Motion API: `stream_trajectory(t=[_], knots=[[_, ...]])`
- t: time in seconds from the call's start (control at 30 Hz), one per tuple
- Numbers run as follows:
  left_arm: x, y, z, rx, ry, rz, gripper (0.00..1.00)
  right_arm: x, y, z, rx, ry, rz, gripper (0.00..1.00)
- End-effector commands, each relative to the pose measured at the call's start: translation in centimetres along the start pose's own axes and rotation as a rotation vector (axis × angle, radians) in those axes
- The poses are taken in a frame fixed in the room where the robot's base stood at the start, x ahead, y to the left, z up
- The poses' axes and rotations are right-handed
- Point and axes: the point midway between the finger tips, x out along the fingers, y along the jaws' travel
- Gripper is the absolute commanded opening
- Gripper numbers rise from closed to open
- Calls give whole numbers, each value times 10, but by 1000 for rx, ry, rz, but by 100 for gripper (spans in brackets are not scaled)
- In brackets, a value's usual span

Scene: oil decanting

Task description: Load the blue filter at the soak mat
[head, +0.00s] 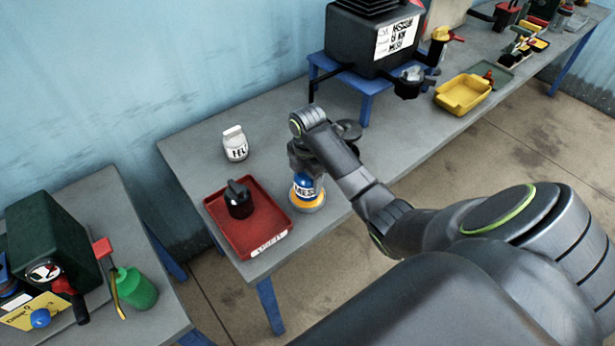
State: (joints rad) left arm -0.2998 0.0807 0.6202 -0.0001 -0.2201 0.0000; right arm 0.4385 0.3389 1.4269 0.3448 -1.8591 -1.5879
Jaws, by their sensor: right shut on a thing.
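The blue filter (304,183), a small blue piece with a white "MESH" label, is upright at the front edge of the grey table, right of the red tray. My right gripper (304,166) comes down over its top and is shut on it; the fingertips are partly hidden. Directly below the filter is a round orange-yellow piece with a pale rim (310,207); I cannot tell whether the two touch. No mat label is readable. My left gripper is not in view.
The red tray (222,235) holds a black lidded pot (239,199). A white labelled jar (235,144) stands behind it. A dark round thing (349,129) is partly behind my arm. A black machine (368,45) on a blue stand and a yellow tray (463,94) are farther right.

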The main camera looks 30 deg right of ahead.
Motion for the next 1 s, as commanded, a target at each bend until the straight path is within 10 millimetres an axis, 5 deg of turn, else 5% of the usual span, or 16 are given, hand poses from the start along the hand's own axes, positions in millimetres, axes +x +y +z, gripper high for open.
stream_trajectory(t=[1.0], knots=[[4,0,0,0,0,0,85,10,0,0,0,0,1,45]])
